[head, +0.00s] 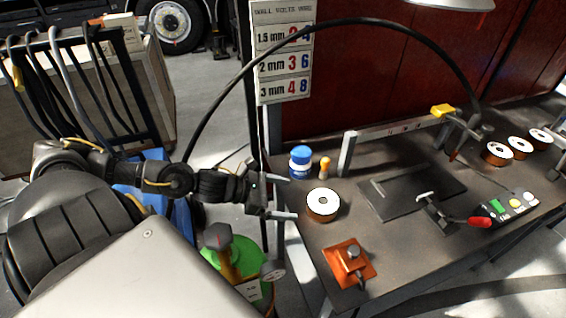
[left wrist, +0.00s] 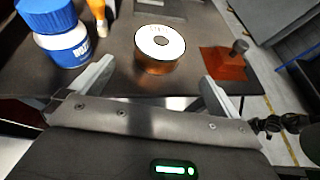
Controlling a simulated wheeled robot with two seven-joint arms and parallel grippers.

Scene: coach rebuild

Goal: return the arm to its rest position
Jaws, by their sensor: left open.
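My left arm reaches in from the left in the head view. My left gripper (head: 294,197) is open and empty at the bench's left edge. Its two fingers point toward a copper wire spool with a white top (head: 323,205), which stands on the bench just beyond the fingertips. In the left wrist view the fingers of my left gripper (left wrist: 158,82) are spread wide, with the spool (left wrist: 160,50) ahead of the gap and nothing held. I do not see my right gripper.
The dark bench (head: 400,245) holds a blue-capped white bottle (head: 301,163), a small orange bottle (head: 325,167), an orange block with a knob (head: 349,263) and a black plate (head: 405,190). Several more spools stand at the right. A green bucket (head: 236,258) with tools stands below my left forearm.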

